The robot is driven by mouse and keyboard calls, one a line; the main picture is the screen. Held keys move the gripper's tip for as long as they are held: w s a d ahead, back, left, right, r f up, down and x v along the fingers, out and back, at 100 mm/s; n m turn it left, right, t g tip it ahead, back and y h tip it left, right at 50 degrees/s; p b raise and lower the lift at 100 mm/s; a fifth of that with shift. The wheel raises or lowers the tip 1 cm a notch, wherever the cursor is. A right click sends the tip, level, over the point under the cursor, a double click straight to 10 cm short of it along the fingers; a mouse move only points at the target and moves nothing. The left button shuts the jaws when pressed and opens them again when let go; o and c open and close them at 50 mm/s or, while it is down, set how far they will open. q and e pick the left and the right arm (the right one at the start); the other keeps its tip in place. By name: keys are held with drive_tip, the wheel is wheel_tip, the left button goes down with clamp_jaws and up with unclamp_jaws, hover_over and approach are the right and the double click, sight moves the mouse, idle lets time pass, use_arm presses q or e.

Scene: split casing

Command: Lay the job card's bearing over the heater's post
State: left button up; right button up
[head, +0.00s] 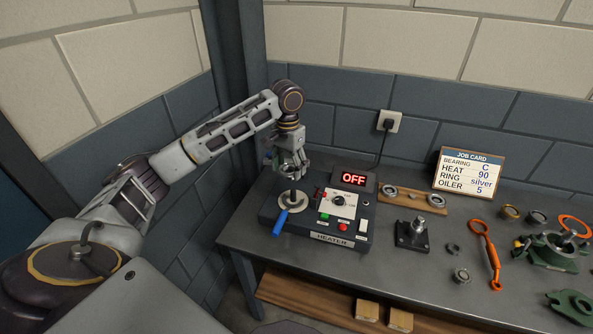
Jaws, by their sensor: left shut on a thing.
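The heater (264,214) stands at the left of the bench, with a round plate (302,206) and an upright post (292,196) on it. Its display (354,179) reads OFF. My left gripper (291,170) points down over the post and is shut on a small metallic ring, seemingly a bearing. The fingers hide most of it, and I cannot read a letter on it or tell whether the post is inside its bore. The job card (469,171) reads bearing C, heat 90, ring silver, oiler 5. My right gripper is not in view.
A wooden board (413,198) holds two bearings behind a black block with a post (411,236). A loose ring part (461,275), an orange tool (485,250) and a green casing (552,252) lie to the right. A blue handle (280,223) sticks out at the heater's front.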

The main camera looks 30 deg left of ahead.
sight(281, 177)
use_arm(q)
drive_tip(key=shift+s+a+f+m, duration=0.2)
drive_tip(key=shift+s+a+m, duration=0.05)
drive_tip(key=shift+s+m, duration=0.3)
drive_tip(key=shift+s+a+f+m, duration=0.2)
drive_tip(key=shift+s+m, duration=0.2)
drive_tip(key=shift+m, duration=0.25)
drive_tip(key=s+m, duration=0.1)
drive_tip(key=f+m, duration=0.1)
drive_tip(key=shift+s+d+f+m, duration=0.15)
drive_tip(key=shift+s+m, duration=0.2)
drive_tip(key=shift+m, duration=0.05)
drive_tip(key=s+d+f+m, duration=0.1)
drive_tip(key=s+d+m, duration=0.1)
drive_tip(key=m, duration=0.8)
drive_tip(key=s+d+f+m, duration=0.2)
drive_tip(key=d+m, duration=0.3)
drive_tip(key=m, duration=0.6)
drive_tip(key=shift+s+d+f, duration=0.15)
drive_tip(key=shift+s+f, duration=0.05)
drive_tip(key=shift+s, duration=0.3)
drive_tip(key=shift+m, duration=0.8)
